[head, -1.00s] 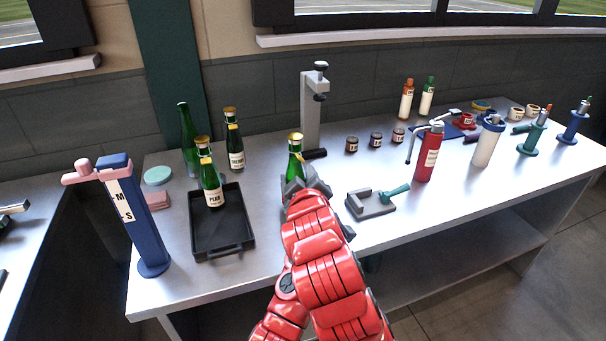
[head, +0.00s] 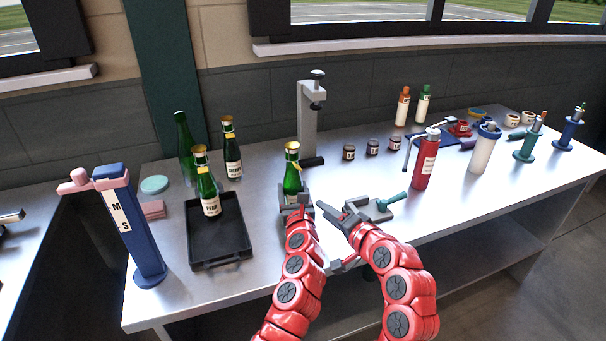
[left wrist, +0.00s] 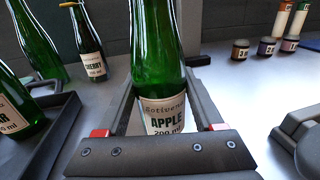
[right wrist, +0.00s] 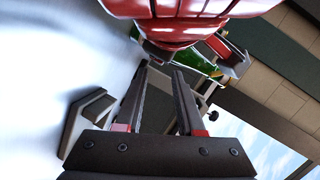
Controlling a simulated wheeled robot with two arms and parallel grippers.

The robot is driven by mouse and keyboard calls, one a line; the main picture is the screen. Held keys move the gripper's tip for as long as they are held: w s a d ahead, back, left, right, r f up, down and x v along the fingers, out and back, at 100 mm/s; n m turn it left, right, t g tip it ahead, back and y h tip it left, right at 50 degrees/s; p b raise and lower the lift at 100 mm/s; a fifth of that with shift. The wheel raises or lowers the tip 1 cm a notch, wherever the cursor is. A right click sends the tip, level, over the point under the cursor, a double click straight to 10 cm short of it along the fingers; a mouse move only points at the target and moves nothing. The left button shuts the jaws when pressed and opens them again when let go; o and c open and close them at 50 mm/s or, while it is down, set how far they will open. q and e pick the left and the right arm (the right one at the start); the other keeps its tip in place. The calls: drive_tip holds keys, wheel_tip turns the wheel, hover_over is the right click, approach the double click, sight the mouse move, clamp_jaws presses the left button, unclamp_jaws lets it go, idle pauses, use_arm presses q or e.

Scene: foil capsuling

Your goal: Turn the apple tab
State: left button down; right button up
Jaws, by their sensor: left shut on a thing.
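The green apple bottle (head: 292,182) stands upright in front of the grey press, with gold foil (head: 292,148) at its top and a small yellow piece sticking out at the neck. Its APPLE label shows in the left wrist view (left wrist: 165,114). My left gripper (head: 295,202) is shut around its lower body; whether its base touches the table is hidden. My right gripper (head: 332,212) is just right of the bottle, lower than the foil, with its fingers apart and empty. In the right wrist view, green glass (right wrist: 195,60) shows partly behind a red arm.
The grey press (head: 308,125) stands behind the bottle. A black tray (head: 218,262) holding the pear bottle (head: 208,190) is at left. A grey block tool with a teal handle (head: 390,200) lies close to my right gripper. A red canister (head: 425,165) stands farther right.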

drive_tip(key=m, duration=0.1)
drive_tip(key=d+m+y, duration=0.1)
drive_tip(key=m, duration=0.1)
drive_tip(key=shift+s+t, duration=0.2)
drive_tip(key=shift+t, duration=0.2)
drive_tip(key=d+r+m+t+y, duration=0.1)
drive_tip(key=d+r+m+t, duration=0.3)
drive_tip(key=m, duration=0.5)
drive_tip(key=y, duration=0.2)
approach(300, 170)
drive_tip(key=shift+g, duration=0.3)
drive_tip(key=x, duration=0.8)
drive_tip(key=shift+w+a+r, duration=0.1)
drive_tip(key=shift+w+r, duration=0.15)
drive_tip(key=shift+w, duration=0.05)
clamp_jaws()
